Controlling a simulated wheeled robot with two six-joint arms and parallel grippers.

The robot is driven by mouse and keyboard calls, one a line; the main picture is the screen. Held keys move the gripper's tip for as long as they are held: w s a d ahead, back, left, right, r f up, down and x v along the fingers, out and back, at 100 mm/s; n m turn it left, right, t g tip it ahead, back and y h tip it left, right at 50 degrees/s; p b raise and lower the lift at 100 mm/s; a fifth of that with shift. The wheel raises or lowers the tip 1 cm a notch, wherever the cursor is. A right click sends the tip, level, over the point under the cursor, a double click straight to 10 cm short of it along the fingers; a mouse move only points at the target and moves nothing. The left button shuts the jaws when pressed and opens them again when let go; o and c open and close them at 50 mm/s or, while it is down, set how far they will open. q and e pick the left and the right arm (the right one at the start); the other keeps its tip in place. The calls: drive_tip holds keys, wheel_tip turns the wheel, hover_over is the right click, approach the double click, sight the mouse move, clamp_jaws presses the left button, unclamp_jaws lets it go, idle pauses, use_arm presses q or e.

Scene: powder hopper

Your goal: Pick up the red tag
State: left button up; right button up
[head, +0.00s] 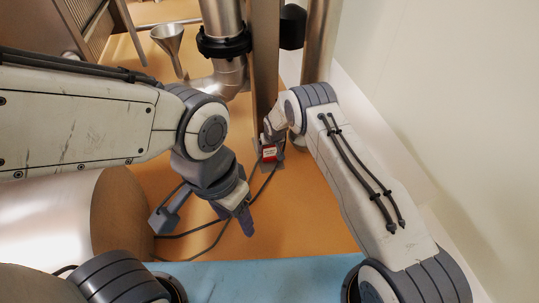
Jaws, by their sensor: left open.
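The red tag (269,153) is a small red piece with a white face, low at the foot of a steel upright, near the middle of the head view. My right gripper (273,140) is right at the tag, just above and beside it. Its fingers are small and partly hidden, so I cannot tell whether they are open or touch the tag. My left gripper (235,214) is open, with dark blue fingertips pointing down. It is lower and to the left of the tag, apart from it, with nothing seen between the fingers.
The steel upright (265,70) and pipework (224,75) stand behind the tag. A metal funnel (168,40) is at upper left. A large steel cylinder (60,220) is at left. A pale wall (440,110) bounds the right.

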drive_tip(key=shift+c, duration=0.7)
drive_tip(key=shift+r+p, duration=0.4)
drive_tip(key=shift+r, duration=0.1)
wheel_tip(320, 180, up, 4)
drive_tip(key=p, duration=0.3)
drive_tip(key=shift+f, duration=0.1)
drive_tip(key=s+d+r+b, duration=0.3)
drive_tip(key=s+d+r, duration=0.3)
drive_tip(key=d, duration=0.3)
drive_tip(key=shift+s+d+r, duration=0.15)
drive_tip(key=shift+s+d, duration=0.05)
drive_tip(key=shift+d, duration=0.2)
